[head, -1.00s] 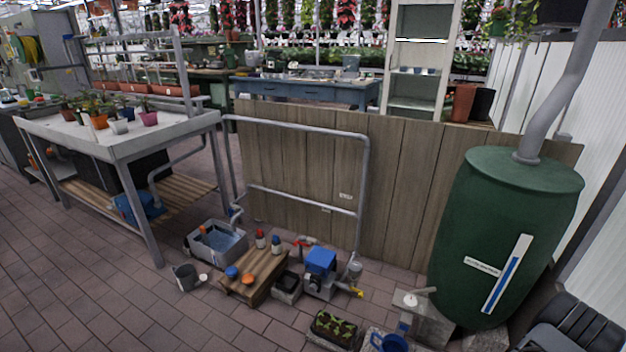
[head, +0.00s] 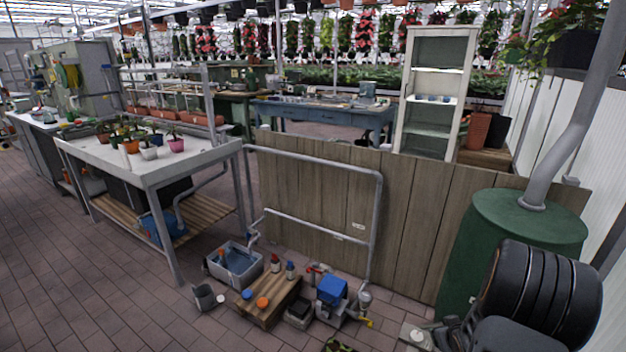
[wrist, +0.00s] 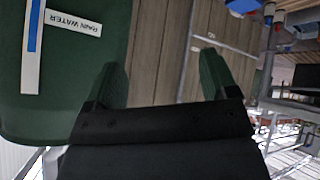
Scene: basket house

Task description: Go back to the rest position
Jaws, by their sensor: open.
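My gripper (wrist: 160,82) shows in the wrist view with its two fingers apart and nothing between them. Behind the gap is the wooden board fence (wrist: 160,45). In the head view, black parts of my arm stand raised at the lower right, in front of the green barrel (head: 480,245). The fingers cannot be made out clearly there. In the wrist view, which is upside down, the green barrel (wrist: 70,95) fills the left side, with a "RAIN WATER" label.
A low wooden platform (head: 268,305) with bottles, a grey tub (head: 235,265) and a blue-topped pump (head: 332,292) stand before the fence. A planting table (head: 150,172) is at the left. Tiled floor (head: 75,270) is free at the lower left.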

